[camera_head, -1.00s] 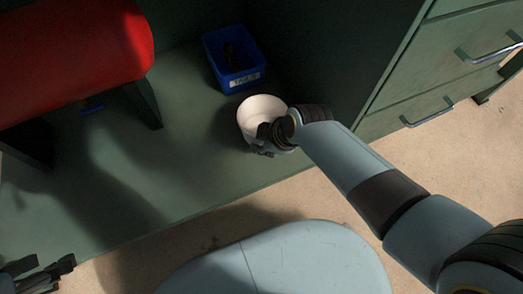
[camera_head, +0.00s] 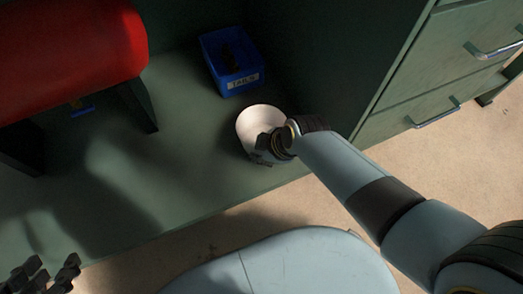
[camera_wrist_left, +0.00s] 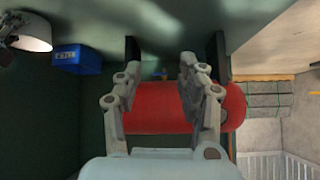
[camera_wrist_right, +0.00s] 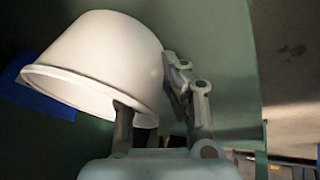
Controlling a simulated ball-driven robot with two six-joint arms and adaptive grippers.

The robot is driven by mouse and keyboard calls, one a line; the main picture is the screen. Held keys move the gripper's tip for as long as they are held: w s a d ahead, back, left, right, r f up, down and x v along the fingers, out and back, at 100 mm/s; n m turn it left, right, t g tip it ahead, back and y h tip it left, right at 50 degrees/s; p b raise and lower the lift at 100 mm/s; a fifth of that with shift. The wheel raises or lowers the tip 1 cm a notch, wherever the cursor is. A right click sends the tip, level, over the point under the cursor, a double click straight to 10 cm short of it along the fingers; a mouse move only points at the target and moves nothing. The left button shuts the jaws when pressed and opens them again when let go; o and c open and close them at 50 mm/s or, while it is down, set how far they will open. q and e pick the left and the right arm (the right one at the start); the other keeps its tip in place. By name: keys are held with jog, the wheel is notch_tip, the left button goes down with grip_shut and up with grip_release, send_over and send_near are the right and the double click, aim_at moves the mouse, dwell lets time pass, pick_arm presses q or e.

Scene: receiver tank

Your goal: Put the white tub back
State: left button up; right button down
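The white tub (camera_head: 258,122) is near the front edge of the green shelf floor, mouth up, in front of the blue bin. My right gripper (camera_head: 268,148) is at its front-right side, holding its wall. In the right wrist view the tub (camera_wrist_right: 105,60) looks tilted and large, with a finger of the right gripper (camera_wrist_right: 148,85) over its rim side and the other at its edge. I cannot tell whether its base touches the shelf. My left gripper (camera_head: 45,275) is at the bottom left, open and empty; its spread fingers show in the left wrist view (camera_wrist_left: 155,85).
A blue labelled bin (camera_head: 235,75) with dark contents stands behind the tub. A red tank (camera_head: 70,55) on dark legs is at the left. The green drawer cabinet (camera_head: 440,75) rises at the right. Bare shelf (camera_head: 150,190) lies between tank and tub.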

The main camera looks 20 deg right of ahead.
jog(key=c, duration=1.5)
grip_release()
